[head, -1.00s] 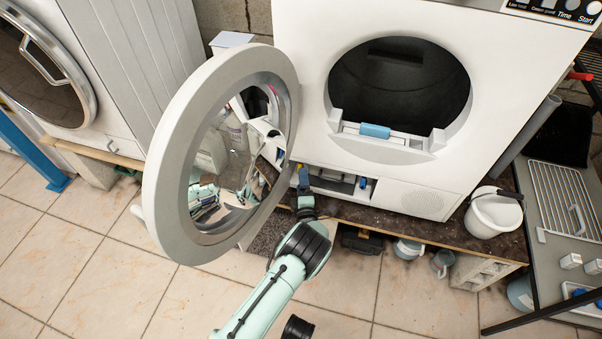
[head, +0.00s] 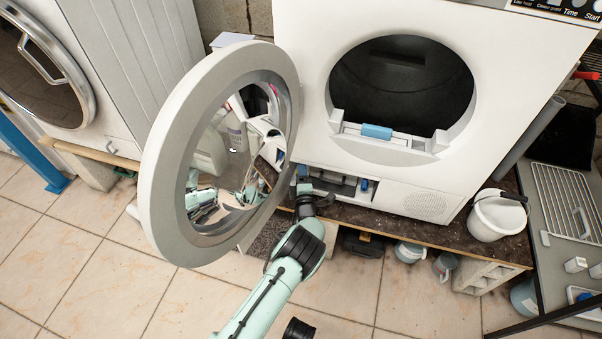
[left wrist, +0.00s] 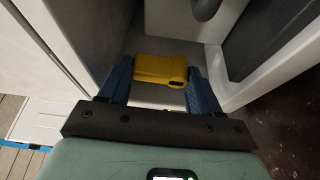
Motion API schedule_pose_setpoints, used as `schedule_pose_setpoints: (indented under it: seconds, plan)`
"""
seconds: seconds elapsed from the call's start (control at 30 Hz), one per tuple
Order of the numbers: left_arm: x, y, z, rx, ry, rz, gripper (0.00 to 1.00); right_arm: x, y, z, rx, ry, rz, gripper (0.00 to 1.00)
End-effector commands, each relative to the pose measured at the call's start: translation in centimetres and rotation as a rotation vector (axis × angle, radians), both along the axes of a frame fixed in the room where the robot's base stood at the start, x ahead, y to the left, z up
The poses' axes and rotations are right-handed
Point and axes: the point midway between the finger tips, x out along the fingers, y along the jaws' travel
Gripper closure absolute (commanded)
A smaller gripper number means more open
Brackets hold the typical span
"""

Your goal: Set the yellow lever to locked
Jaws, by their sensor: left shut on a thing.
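The yellow lever (left wrist: 162,70) shows in the left wrist view, inside a recess low on the front of the white dryer (head: 310,95). My left gripper (left wrist: 162,84) has its blue fingers on either side of the lever and is shut on it. In the head view this gripper (head: 302,174) reaches into the open compartment (head: 338,184) below the dryer's round opening. I cannot make out the lever in the head view. My right gripper is not in view.
The dryer's round door (head: 165,150) stands open just left of my left arm. A white bucket (head: 497,215) stands at the right on the dark plinth top (head: 440,232). Grey pots (head: 410,252) sit below the plinth edge.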

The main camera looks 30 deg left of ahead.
Motion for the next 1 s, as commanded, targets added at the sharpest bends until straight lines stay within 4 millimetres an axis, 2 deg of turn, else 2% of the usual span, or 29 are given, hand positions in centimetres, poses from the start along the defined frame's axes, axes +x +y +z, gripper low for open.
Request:
schedule_pose_setpoints:
  seconds: [0.27,1.0]
  plan:
    - [0.01,-0.1,-0.08,0.061,0.012,0.001,0.67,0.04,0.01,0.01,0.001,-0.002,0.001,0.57]
    - [0.18,-0.88,-0.69,0.531,0.126,0.001,0.67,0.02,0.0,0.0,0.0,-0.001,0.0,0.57]
